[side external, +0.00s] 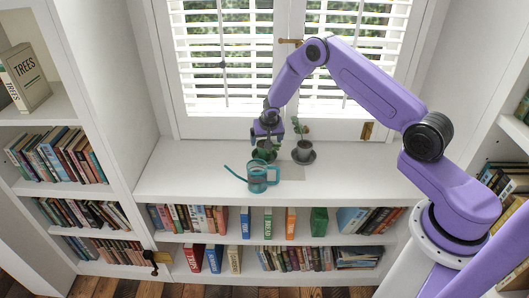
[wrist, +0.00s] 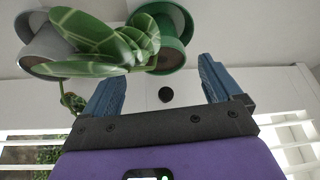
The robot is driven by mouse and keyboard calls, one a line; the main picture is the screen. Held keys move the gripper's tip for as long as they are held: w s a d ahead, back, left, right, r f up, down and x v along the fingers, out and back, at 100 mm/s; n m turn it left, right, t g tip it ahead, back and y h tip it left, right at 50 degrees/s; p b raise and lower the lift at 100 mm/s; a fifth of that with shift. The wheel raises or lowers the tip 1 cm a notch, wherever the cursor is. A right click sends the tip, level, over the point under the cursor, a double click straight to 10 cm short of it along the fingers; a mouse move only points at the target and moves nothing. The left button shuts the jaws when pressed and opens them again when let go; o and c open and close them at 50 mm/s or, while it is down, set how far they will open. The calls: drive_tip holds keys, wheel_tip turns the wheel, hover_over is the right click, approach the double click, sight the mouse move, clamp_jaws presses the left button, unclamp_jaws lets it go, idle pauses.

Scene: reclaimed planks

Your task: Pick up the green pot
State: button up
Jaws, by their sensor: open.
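The green pot (wrist: 172,22) shows at the top of the wrist view, partly hidden by large striped green leaves (wrist: 100,42). In the side external view the green pot (side external: 263,156) stands on the white window shelf, partly hidden behind the teal watering can and below my gripper (side external: 268,140). In the wrist view my gripper (wrist: 162,72) is open, its two blue fingers apart with nothing held between them. The pot appears beyond the fingertips. I cannot tell whether the fingers touch the leaves.
A grey pot (side external: 304,154) with a plant stands close to the right of the green pot. A teal watering can (side external: 262,178) stands in front. The white shelf (side external: 190,165) is clear to the left and far right. Shuttered windows (side external: 225,60) rise behind.

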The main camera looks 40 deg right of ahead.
drive_tip(key=shift+x, duration=2.7)
drive_tip(key=shift+w+a, duration=0.1)
drive_tip(key=c, duration=1.4)
drive_tip(key=shift+c, duration=0.2)
drive_tip(key=shift+r, duration=0.15)
